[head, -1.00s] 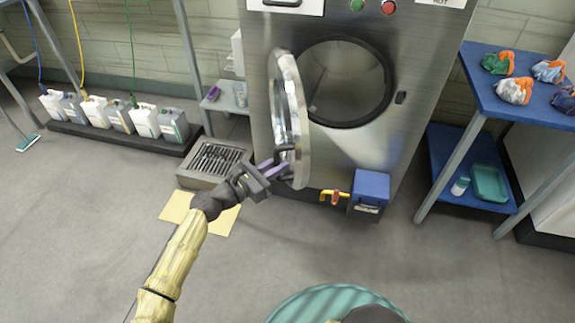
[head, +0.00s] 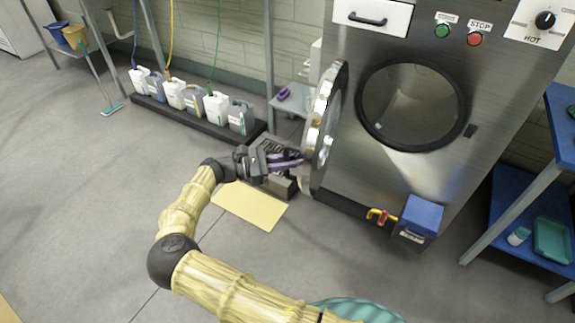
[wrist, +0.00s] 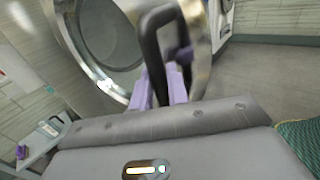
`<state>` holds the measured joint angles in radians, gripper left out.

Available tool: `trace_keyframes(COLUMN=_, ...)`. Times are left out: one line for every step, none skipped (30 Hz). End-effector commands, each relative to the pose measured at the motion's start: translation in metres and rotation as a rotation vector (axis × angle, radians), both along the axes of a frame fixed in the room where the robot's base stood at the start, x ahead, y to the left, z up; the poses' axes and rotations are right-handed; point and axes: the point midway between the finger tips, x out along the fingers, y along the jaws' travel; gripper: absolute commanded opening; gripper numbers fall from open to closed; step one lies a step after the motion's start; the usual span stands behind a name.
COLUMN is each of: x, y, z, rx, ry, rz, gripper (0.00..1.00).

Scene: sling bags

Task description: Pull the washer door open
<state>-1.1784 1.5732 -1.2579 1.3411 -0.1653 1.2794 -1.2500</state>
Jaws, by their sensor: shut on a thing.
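The washer (head: 395,175) is a steel machine with a round dark opening (head: 412,105) in its front. Its round door (head: 328,125) stands swung well open to the left, seen nearly edge-on in the head view. My gripper (head: 297,158) is at the lower left side of the door. In the wrist view, the purple fingers (wrist: 162,85) are shut on the black door handle (wrist: 150,45), and the door's glass and metal ring (wrist: 110,85) lie behind it. In the head view the handle is hidden by the fingers and door edge.
A blue box (head: 420,218) and a red-yellow valve (head: 381,216) sit low on the washer's front. A yellow mat (head: 250,207) lies on the floor below my gripper. Several jugs (head: 190,97) line the back wall. A blue shelf table (head: 515,205) stands right. Open floor lies left.

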Motion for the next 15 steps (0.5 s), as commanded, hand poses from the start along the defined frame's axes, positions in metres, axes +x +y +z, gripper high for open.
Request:
trace_keyframes(x=0.0047, y=-0.0016, z=0.0014, rx=0.0, ry=-0.002, rz=0.0, gripper=0.0)
trace_keyframes(x=0.0057, y=-0.0016, z=0.0014, rx=0.0, ry=-0.002, rz=-0.002, gripper=0.0)
trace_keyframes(x=0.0067, y=-0.0019, z=0.0014, rx=-0.001, ry=-0.001, rz=-0.005, gripper=0.0)
trace_keyframes(x=0.0073, y=-0.002, z=0.0013, rx=-0.001, ry=-0.001, rz=-0.006, gripper=0.0)
trace_keyframes(x=0.0078, y=-0.0019, z=0.0011, rx=-0.001, ry=0.0, rz=-0.007, gripper=0.0)
trace_keyframes(x=0.0084, y=-0.0018, z=0.001, rx=-0.001, ry=0.0, rz=-0.008, gripper=0.0)
trace_keyframes(x=0.0087, y=-0.0017, z=0.0009, rx=-0.001, ry=0.0, rz=-0.008, gripper=0.0)
trace_keyframes(x=0.0089, y=-0.0017, z=0.0009, rx=-0.001, ry=0.0, rz=-0.008, gripper=0.0)
trace_keyframes(x=0.009, y=-0.0017, z=0.0008, rx=-0.001, ry=0.0, rz=-0.009, gripper=0.0)
trace_keyframes(x=0.009, y=-0.0017, z=0.0007, rx=-0.001, ry=0.0, rz=-0.009, gripper=0.0)
trace_keyframes(x=0.009, y=-0.0017, z=0.0007, rx=-0.001, ry=0.0, rz=-0.009, gripper=0.0)
trace_keyframes(x=0.009, y=-0.0018, z=0.0006, rx=-0.001, ry=0.0, rz=-0.009, gripper=0.0)
trace_keyframes(x=0.0089, y=-0.0019, z=0.0006, rx=-0.001, ry=0.0, rz=-0.009, gripper=0.0)
trace_keyframes(x=0.0089, y=-0.002, z=0.0006, rx=-0.001, ry=0.0, rz=-0.009, gripper=0.0)
trace_keyframes(x=0.0088, y=-0.002, z=0.0006, rx=-0.001, ry=0.0, rz=-0.009, gripper=0.0)
